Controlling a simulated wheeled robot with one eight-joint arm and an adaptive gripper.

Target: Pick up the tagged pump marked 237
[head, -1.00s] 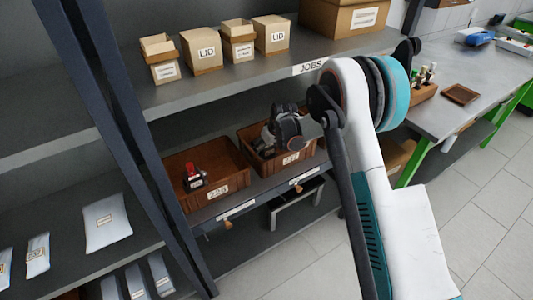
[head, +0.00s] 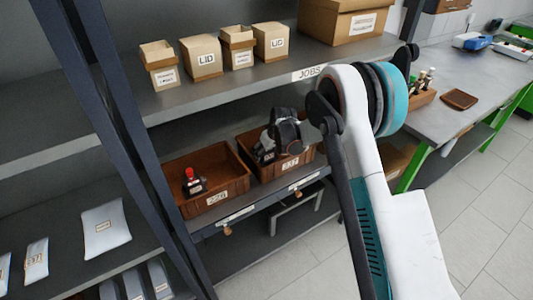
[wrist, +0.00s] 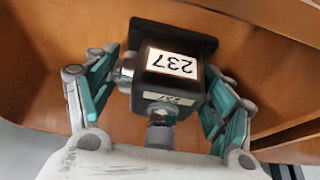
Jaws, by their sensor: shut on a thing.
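The pump marked 237 (wrist: 174,66) is a dark block with a white number label and metal fittings. In the wrist view it sits between the two fingers of my gripper (wrist: 165,72), with the fingers closed on its sides. Brown bin wall shows close around it. In the head view my gripper (head: 285,132) reaches down into the right brown bin (head: 292,168), whose label appears to read 237. The gripper and wrist mostly hide the pump there. Whether the pump touches the bin floor cannot be told.
The left bin (head: 228,196) holds a red-topped pump (head: 193,182). A dark rack post (head: 125,130) rises at left. A workbench (head: 455,75) stands at right.

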